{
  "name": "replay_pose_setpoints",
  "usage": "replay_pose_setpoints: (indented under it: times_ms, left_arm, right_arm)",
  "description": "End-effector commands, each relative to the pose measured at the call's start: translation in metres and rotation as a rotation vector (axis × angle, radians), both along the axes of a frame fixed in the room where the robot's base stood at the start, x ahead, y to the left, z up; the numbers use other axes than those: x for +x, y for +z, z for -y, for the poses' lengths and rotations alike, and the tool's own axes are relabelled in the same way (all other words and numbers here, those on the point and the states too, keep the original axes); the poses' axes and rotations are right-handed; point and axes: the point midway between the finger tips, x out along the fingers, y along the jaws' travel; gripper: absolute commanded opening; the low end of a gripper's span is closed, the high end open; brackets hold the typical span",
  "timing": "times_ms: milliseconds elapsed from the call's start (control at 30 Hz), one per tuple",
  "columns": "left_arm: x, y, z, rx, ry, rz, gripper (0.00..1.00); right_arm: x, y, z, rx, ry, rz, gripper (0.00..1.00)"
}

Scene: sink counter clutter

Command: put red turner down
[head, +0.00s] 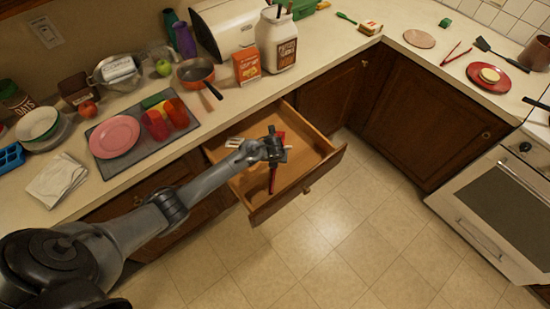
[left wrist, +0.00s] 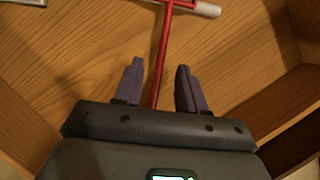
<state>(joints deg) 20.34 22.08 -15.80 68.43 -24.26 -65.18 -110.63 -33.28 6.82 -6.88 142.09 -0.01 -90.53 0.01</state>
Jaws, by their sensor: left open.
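The red turner (head: 272,181) lies in the open wooden drawer (head: 298,182), partly hidden by my left gripper (head: 277,150) in the head view. In the left wrist view its thin red shaft (left wrist: 163,50) runs up between the two spread fingers of my left gripper (left wrist: 160,64), with a gap on both sides. The fingers are open and do not touch the shaft. The turner's far end is cut off by the picture's top edge. My right gripper is in neither view.
A pale utensil (head: 236,142) lies at the drawer's left, and a white-ended piece (left wrist: 206,9) shows beside the turner. Drawer walls close in around the gripper. The counter above holds a pan (head: 195,72), a pink plate (head: 114,136) and other clutter. The floor is clear.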

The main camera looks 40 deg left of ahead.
Motion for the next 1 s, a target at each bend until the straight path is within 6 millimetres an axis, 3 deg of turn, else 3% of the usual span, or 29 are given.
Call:
replay_pose_setpoints:
  times_ms: [167, 333, 733, 1000]
  left_arm:
    - [0.0, 0.004, 0.0, -0.001, 0.001, 0.001, 0.4]
    - [-0.002, 0.021, 0.003, -0.002, -0.002, 0.0, 0.4]
    - [-0.025, 0.09, 0.019, -0.003, -0.002, 0.002, 0.4]
    - [-0.036, 0.118, 0.025, -0.002, -0.001, 0.0, 0.4]
  right_arm:
    - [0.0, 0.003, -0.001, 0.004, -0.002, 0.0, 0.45]
    - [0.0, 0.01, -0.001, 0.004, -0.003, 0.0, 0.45]
    - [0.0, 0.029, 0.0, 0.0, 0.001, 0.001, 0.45]
    - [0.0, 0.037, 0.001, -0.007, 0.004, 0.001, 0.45]
